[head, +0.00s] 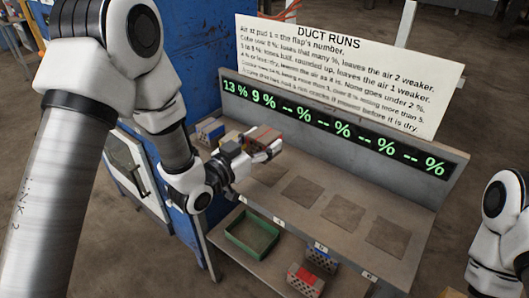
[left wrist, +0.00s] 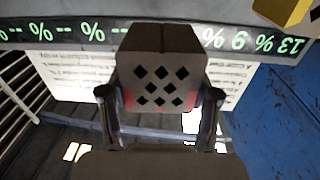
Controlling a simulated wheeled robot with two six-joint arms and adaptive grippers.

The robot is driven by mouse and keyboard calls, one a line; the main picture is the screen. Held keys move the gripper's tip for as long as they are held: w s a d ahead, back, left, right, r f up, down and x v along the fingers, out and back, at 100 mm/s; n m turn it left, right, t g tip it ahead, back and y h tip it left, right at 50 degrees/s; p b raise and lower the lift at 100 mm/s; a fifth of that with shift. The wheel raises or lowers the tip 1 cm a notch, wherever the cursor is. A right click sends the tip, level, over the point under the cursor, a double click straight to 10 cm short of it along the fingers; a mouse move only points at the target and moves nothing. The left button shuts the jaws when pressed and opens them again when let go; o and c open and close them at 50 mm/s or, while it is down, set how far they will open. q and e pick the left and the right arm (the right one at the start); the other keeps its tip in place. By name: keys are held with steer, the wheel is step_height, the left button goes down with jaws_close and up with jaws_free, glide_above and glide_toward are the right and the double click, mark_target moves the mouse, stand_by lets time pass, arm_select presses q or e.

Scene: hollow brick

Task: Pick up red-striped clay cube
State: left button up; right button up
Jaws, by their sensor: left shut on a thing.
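My left gripper (head: 264,152) is shut on a brown clay cube (head: 263,136) with reddish marks on its side, which I take for the red-striped clay cube. It is above the upper shelf of the grey bench, near its left end. In the left wrist view the cube (left wrist: 162,82) sits between the two fingers of the left gripper (left wrist: 161,112). Its near face has a grid of diamond-shaped holes, with a little red at the edges. The fingers hide parts of its sides. My right gripper is out of view.
Another cube (head: 210,132) with a blue side stands at the shelf's left end. Dark square pads (head: 343,211) lie along the upper shelf (head: 322,199). Below are a green tray (head: 233,238), a red-marked cube (head: 305,280) and a blue-marked cube (head: 322,260). A display (head: 330,128) and sign (head: 345,70) stand behind.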

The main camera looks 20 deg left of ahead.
mark_target(256, 148)
arm_select(q)
steer(key=v, duration=0.4)
steer(key=b+v, duration=0.1)
steer(key=v, duration=0.1)
steer(key=shift+s+a+f, duration=0.1)
steer(key=shift+s+f, duration=0.15)
steer(key=shift+f, duration=0.05)
steer(key=shift+s+a+r+p, duration=0.2)
steer(key=shift+s+r+p, duration=0.35)
steer(key=shift+s+p, duration=0.25)
steer(key=p+v, duration=1)
steer(key=p, duration=0.3)
steer(key=shift+s+d+f, duration=0.15)
steer(key=shift+s+f, duration=0.25)
steer(key=shift+s, duration=0.05)
